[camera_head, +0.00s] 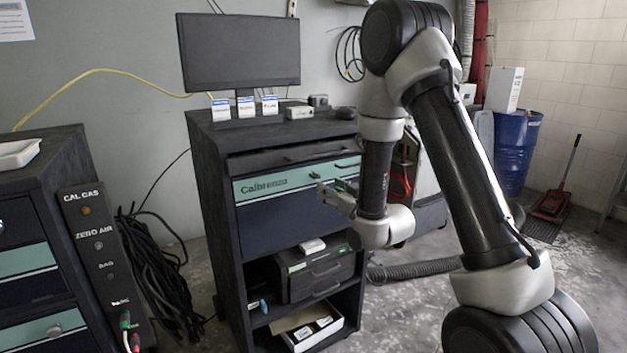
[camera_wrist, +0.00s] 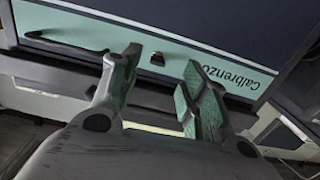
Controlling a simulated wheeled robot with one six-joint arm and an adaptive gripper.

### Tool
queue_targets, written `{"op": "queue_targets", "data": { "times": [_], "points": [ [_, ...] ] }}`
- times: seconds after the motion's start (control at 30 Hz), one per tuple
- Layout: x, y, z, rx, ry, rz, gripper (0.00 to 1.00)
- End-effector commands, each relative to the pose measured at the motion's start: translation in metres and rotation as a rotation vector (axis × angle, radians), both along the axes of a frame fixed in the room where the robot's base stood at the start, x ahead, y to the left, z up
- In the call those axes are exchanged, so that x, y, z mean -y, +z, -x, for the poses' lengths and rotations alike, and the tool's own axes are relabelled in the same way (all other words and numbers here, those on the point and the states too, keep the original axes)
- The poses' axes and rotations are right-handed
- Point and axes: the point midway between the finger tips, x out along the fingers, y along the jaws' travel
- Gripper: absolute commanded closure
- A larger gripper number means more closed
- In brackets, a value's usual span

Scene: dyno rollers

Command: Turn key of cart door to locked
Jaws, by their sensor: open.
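The cart (camera_head: 205,175) stands in the middle of the head view, dark, with a teal strip marked Calbrenzo above a dark blue door (camera_head: 275,222). A small dark key (camera_wrist: 156,59) sticks out of the teal strip in the wrist view, where the cart looks turned over. In the head view the key (camera_head: 314,175) is tiny, just above my fingertips. My gripper (camera_head: 330,192) is open and empty in front of the strip. In the wrist view its green-padded fingertips (camera_wrist: 163,68) lie on either side of the key, apart from it. The key's exact angle is unclear.
A dark handle (camera_wrist: 62,44) runs along the strip beside the key. A monitor (camera_head: 240,52) and small boxes stand on the cart top. A second cabinet (camera_head: 45,180) is at the left.

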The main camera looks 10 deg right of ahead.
Motion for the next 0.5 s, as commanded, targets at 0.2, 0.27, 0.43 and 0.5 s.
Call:
{"op": "queue_targets", "data": {
  "times": [0.2, 0.27, 0.43, 0.5],
  "points": [
    [-0.006, 0.013, -0.017, 0.051, 0.001, -0.015, 0.55],
    [-0.009, 0.013, -0.026, 0.05, 0.002, -0.015, 0.55],
    [-0.018, 0.012, -0.054, 0.049, 0.001, -0.015, 0.55],
    [-0.02, 0.012, -0.063, 0.048, 0.0, -0.015, 0.55]
  ]
}}
